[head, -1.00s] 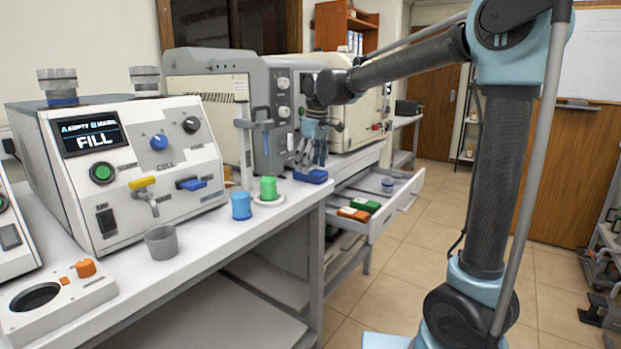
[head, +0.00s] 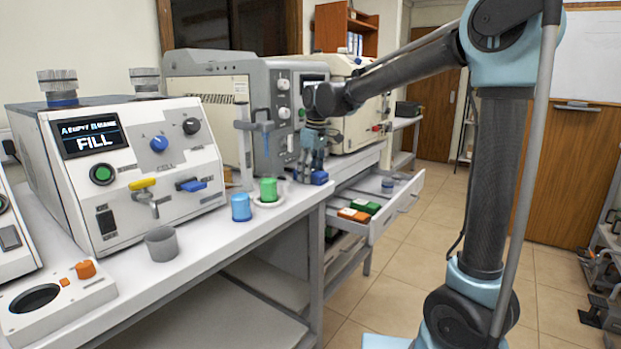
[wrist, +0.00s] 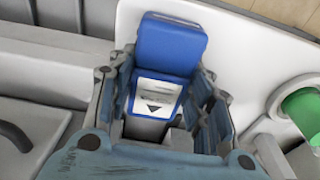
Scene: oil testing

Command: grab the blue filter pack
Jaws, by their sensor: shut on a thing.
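The blue filter pack (wrist: 172,45) is a blue box with a white label and a dark triangle on it. In the head view the blue pack (head: 319,178) is at the bench edge, left of the open drawer. My gripper (head: 311,172) points down at it from above. In the wrist view my gripper (wrist: 165,95) has its fingers on both sides of the pack and is shut on it. Its lower end is partly hidden between the fingers. I cannot tell whether the pack still touches the bench.
A green cup (head: 267,188) on a white dish and a blue cup (head: 241,206) stand close by on the bench. An open drawer (head: 403,200) holds orange and green packs. A grey machine (head: 262,110) stands behind; a grey beaker (head: 161,243) is nearer.

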